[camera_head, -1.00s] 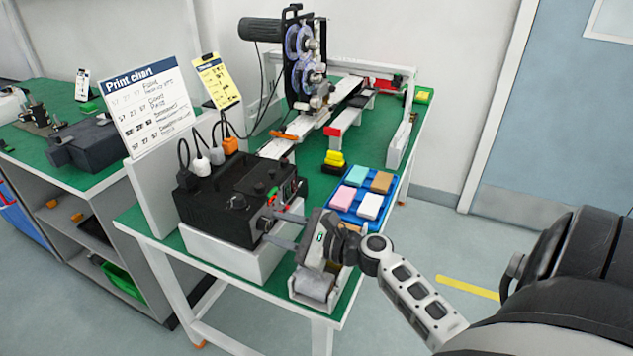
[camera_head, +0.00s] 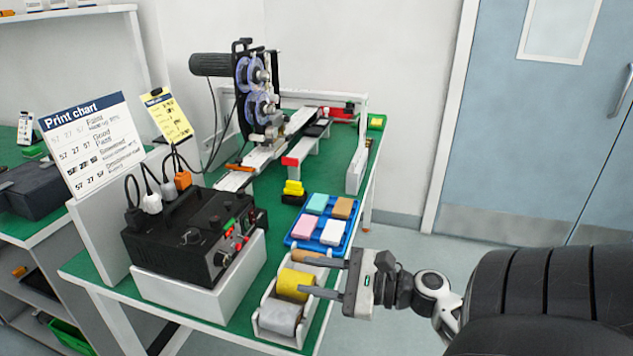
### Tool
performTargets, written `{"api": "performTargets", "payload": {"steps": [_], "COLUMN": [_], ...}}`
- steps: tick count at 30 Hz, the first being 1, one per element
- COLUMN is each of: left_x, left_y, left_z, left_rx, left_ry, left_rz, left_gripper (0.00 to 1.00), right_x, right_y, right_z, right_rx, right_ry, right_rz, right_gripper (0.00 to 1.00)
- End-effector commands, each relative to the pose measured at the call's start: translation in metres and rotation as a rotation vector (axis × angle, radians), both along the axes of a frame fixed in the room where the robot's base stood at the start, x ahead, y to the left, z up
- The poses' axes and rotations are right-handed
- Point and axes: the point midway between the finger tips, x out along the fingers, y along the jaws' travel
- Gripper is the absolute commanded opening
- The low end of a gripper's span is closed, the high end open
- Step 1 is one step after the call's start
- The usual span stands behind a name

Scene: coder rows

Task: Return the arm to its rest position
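My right gripper (camera_head: 318,275) comes in from the right at the front right corner of the green table (camera_head: 110,262). Its two fingers are spread apart and point left, near a white holder (camera_head: 268,332) with a yellow roll (camera_head: 294,285) and a grey roll (camera_head: 281,318). The fingers overlap the yellow roll in the picture; whether they touch it I cannot tell. Nothing shows held between them. My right arm (camera_head: 550,290) fills the lower right. My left gripper is not in view.
A black control box (camera_head: 190,238) on a white stand is left of the gripper. A blue tray (camera_head: 349,238) with coloured blocks lies behind it. A printing machine (camera_head: 262,95) stands at the back. Open floor and a blue door (camera_head: 560,120) are at right.

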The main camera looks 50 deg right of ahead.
Motion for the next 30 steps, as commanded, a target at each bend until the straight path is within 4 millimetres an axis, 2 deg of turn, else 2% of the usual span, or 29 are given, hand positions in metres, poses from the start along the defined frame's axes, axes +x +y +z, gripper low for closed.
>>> {"api": "performTargets", "payload": {"steps": [14,17,20,21,24,27,30], "left_x": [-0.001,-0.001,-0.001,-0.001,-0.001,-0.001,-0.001], "left_y": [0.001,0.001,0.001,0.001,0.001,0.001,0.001], "left_z": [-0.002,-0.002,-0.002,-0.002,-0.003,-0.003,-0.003], "left_rx": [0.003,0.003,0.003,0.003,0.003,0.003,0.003], "left_ry": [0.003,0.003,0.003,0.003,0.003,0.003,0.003], "left_rz": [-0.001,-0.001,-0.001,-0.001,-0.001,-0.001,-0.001], "left_gripper": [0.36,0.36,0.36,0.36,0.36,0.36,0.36], "right_x": [0.000,-0.001,-0.010,-0.016,-0.036,-0.057,-0.074], "right_y": [0.004,0.028,0.074,0.095,0.140,0.167,0.179], "right_z": [-0.002,-0.013,-0.037,-0.048,-0.077,-0.099,-0.111], "right_rx": [-0.019,-0.133,-0.380,-0.504,-0.837,-1.155,-1.419], "right_ry": [0.002,0.011,0.013,0.007,-0.032,-0.090,-0.144], "right_rz": [0.012,0.087,0.252,0.340,0.580,0.811,1.005], "right_gripper": [0.35,0.35,0.35,0.35,0.35,0.35,0.35]}}
